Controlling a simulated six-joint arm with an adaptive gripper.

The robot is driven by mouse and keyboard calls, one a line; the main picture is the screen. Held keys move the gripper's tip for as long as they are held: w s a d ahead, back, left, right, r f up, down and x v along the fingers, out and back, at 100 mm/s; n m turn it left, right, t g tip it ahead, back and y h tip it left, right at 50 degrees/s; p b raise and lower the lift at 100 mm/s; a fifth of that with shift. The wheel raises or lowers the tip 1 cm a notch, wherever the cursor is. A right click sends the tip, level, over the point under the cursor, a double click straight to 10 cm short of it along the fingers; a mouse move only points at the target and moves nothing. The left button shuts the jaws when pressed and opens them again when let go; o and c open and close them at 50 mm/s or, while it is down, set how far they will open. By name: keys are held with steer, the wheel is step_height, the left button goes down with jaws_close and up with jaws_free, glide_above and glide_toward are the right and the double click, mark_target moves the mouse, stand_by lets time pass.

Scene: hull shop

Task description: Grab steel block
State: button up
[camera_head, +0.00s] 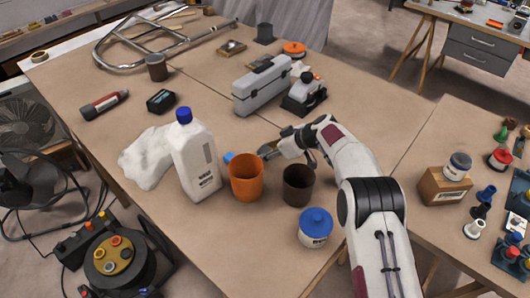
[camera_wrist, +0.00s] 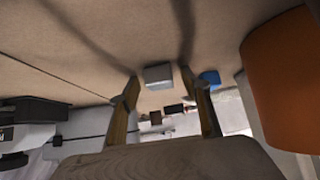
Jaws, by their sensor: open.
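A small grey steel block (camera_wrist: 159,75) lies on the brown tabletop in the wrist view. It shows between and just beyond the tips of my gripper's two fingers (camera_wrist: 165,86), with visible space on both sides. My gripper is open and holds nothing. In the head view my gripper (camera_head: 268,151) is low over the table, behind the dark brown cup and right of the orange cup. I cannot clearly make out the block there; the gripper seems to cover it.
An orange cup (camera_head: 246,178) stands close to my gripper, also large at right in the wrist view (camera_wrist: 285,75). A small blue thing (camera_wrist: 209,78) lies near the block. A dark brown cup (camera_head: 298,185), white bottle (camera_head: 196,160) and grey toolbox (camera_head: 262,86) stand around.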

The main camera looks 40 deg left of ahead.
mark_target(268, 151)
jaws_close()
steer(key=shift+r, duration=0.1)
stand_by(0.3)
step_height(268, 151, up, 10)
stand_by(0.7)
stand_by(0.5)
